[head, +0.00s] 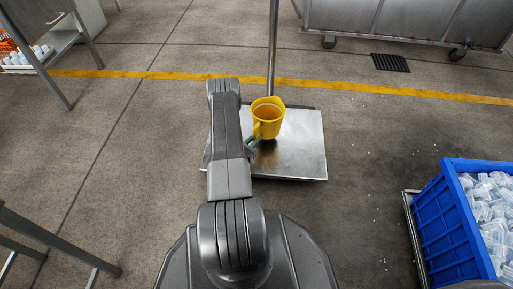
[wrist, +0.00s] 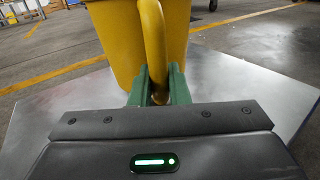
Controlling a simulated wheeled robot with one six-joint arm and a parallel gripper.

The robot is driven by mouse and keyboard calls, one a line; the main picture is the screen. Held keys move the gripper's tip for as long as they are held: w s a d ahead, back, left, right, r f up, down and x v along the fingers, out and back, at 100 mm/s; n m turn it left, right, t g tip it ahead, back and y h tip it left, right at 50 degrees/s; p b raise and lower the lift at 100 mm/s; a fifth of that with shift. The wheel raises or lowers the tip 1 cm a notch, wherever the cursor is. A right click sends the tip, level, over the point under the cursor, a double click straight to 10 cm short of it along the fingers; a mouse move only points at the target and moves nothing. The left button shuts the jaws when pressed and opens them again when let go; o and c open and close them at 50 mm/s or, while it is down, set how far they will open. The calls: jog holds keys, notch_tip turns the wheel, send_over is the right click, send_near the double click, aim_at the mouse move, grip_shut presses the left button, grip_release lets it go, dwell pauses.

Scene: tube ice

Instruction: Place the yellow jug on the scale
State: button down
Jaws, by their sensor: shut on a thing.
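The yellow jug (head: 267,122) is upright over the metal plate of the scale (head: 300,151) in the head view. In the wrist view the jug (wrist: 118,42) fills the upper middle, with its handle toward me. My gripper (wrist: 158,88) has green fingers, shut on the lower part of the handle. In the head view my gripper (head: 254,141) is partly hidden behind my arm and the jug. The scale plate (wrist: 225,75) spreads around and below the jug in the wrist view. The jug's base is hidden, so I cannot tell whether it touches the plate.
The scale's thin post (head: 272,45) rises just behind the jug. A blue crate (head: 447,222) of clear ice pieces stands at the right. A metal cart (head: 400,18) stands at the back, and a metal table (head: 45,35) at the far left. The floor left of the scale is clear.

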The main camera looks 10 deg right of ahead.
notch_tip(320, 180, down, 5)
jog(key=shift+b, duration=0.95)
jog(key=shift+r, duration=0.15)
jog(key=c, duration=1.4)
grip_release()
jog(key=shift+s+a, duration=0.1)
jog(key=shift+a, duration=0.05)
jog(key=p+v, duration=0.3)
jog(key=v, duration=0.8)
jog(key=shift+s+a+p, duration=0.2)
jog(key=shift+s+p, duration=0.05)
jog(key=shift+p, duration=0.05)
